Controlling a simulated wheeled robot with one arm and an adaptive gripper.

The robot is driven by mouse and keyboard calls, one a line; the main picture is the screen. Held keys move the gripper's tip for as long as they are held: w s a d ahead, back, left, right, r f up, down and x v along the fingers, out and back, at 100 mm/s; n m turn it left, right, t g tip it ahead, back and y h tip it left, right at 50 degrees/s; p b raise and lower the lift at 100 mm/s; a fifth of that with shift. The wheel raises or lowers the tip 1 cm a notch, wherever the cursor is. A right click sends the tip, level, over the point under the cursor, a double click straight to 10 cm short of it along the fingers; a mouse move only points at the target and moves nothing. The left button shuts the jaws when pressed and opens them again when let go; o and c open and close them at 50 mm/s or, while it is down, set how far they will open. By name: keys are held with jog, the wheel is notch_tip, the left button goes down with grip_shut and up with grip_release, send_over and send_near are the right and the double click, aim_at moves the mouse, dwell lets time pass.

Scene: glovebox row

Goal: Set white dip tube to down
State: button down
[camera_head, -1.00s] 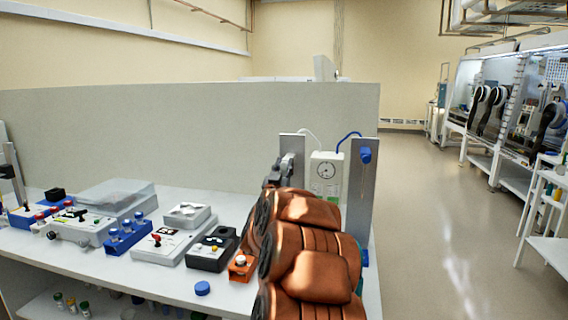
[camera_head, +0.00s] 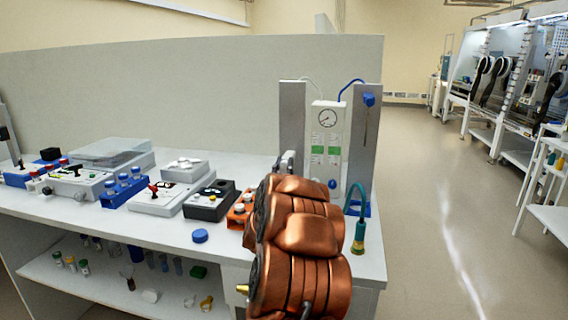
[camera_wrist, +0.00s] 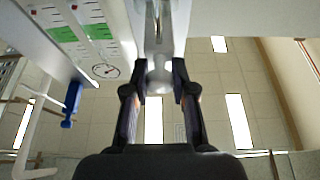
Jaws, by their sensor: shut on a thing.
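My gripper (camera_wrist: 158,82) is in the wrist view with its two dark fingers closed on a rounded whitish piece (camera_wrist: 160,76), which appears to be the head of the white dip tube. This piece is in front of a pale upright panel, which stands at the left of the gauge box (camera_head: 326,120) in the head view. In the head view my copper-coloured arm hides most of the gripper and the tube; only a grey bit of the gripper shows against the left panel (camera_head: 292,110). A thin white hose (camera_head: 313,84) runs between that panel's top and the gauge box.
The right panel (camera_head: 357,150) carries a blue head (camera_head: 368,100) near its top, also in the wrist view (camera_wrist: 71,103). The bench (camera_head: 160,222) holds several button boxes and a loose blue cap (camera_head: 200,236). Open floor (camera_head: 440,200) lies to the right.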

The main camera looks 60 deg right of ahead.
jog(key=c, duration=0.9)
grip_release()
jog(key=shift+c, duration=0.2)
notch_tip(320, 180, up, 10)
dwell(0.6)
